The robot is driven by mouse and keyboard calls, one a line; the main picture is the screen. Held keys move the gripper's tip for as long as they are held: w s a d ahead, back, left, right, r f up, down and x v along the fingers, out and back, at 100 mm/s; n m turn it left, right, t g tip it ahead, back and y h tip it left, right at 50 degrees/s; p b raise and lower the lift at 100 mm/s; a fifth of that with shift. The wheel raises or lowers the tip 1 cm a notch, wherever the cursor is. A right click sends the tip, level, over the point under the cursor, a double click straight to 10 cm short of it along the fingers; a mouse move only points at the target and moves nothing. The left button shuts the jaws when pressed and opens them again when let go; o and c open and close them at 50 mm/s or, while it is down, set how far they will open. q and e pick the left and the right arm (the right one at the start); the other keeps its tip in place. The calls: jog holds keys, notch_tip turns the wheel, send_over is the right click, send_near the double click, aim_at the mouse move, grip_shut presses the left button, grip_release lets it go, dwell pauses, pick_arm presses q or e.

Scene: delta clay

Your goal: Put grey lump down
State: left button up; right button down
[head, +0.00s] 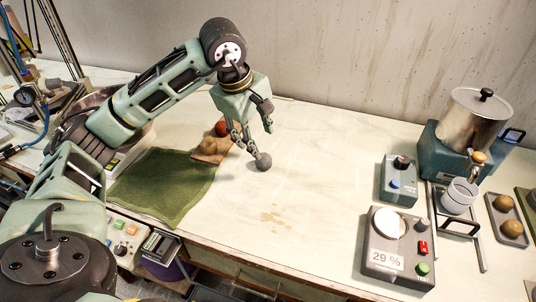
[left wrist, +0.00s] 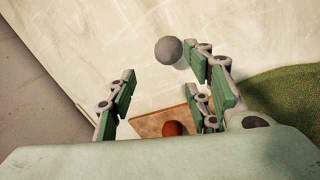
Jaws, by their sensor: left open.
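The grey lump (head: 263,161) is a small round ball on the pale tabletop, right of the wooden board. It also shows in the left wrist view (left wrist: 169,50), close beside the tip of one finger. My left gripper (head: 252,138) is open, pointing down just above and behind the lump. Its fingers stand wide apart in the left wrist view (left wrist: 160,85), and the lump is not between them. Whether a finger touches the lump I cannot tell. My right gripper is not in view.
A wooden board (head: 203,157) holds a tan lump (head: 209,146) and a reddish lump (head: 222,128). A green cloth (head: 160,185) lies left of it. A meter reading 29 % (head: 387,262), a control box (head: 398,180) and a metal pot (head: 474,120) stand right. The table's middle is clear.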

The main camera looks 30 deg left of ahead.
aim_at(264, 155)
pick_arm(q)
jog(key=shift+d+f, duration=0.1)
jog(key=shift+f, duration=0.55)
jog(key=shift+s+d+f+p, duration=0.3)
jog(key=shift+f+p, duration=0.05)
jog(key=shift+f, duration=0.25)
jog(key=p+x, duration=0.1)
jog(key=x, duration=0.1)
jog(key=shift+w+d+f, duration=0.1)
jog(key=shift+f, duration=0.3)
jog(key=shift+x, duration=0.95)
jog(key=shift+w, duration=0.15)
jog(key=shift+f, duration=0.1)
jog(key=c, duration=0.9)
grip_shut()
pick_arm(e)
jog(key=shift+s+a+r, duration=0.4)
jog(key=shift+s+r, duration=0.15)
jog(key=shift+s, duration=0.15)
